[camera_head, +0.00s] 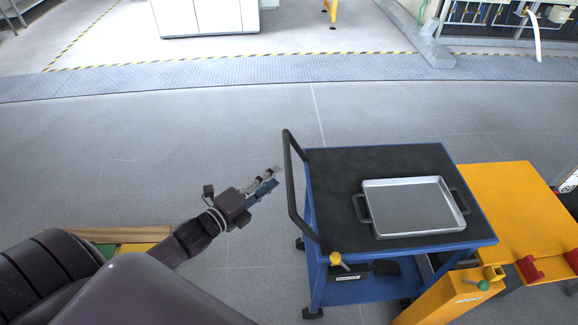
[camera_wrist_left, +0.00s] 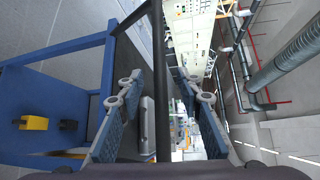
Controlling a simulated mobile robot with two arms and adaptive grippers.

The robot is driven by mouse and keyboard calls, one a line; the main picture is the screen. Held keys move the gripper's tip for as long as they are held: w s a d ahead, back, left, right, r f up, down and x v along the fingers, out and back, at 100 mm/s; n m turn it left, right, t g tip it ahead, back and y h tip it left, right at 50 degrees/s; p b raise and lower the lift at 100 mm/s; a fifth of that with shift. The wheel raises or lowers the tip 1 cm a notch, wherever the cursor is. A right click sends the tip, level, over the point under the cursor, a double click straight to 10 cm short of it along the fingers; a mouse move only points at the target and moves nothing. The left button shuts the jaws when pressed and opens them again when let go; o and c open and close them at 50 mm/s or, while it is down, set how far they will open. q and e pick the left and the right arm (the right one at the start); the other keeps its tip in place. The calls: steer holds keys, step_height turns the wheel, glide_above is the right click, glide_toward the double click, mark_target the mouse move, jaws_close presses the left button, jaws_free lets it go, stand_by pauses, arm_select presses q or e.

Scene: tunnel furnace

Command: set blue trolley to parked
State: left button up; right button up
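The blue trolley (camera_head: 331,229) stands right of centre in the head view, with a dark top, a lower shelf and a black upright push handle (camera_head: 291,184) on its left side. My left gripper (camera_head: 271,179) is just left of that handle, pointing at it. In the left wrist view, the left gripper (camera_wrist_left: 160,112) has its fingers apart, and the handle bar (camera_wrist_left: 163,60) runs upright through the gap between them in the picture. I see no finger touching it. The trolley's blue frame (camera_wrist_left: 55,48) shows at the left there. My right gripper is not in view.
A grey metal tray (camera_head: 411,227) with black handles lies on the trolley's top. A yellow-orange table (camera_head: 505,190) with red fittings stands close on the right, with a yellow post (camera_head: 447,300) in front. Floor (camera_head: 150,140) left of and behind the trolley is clear.

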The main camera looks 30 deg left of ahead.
mark_target(289, 167)
arm_select(q)
steer(key=shift+p+x, duration=0.6)
steer(key=shift+x, duration=3.3)
steer(key=shift+s, duration=0.1)
steer(key=shift+c, duration=0.5)
jaws_close()
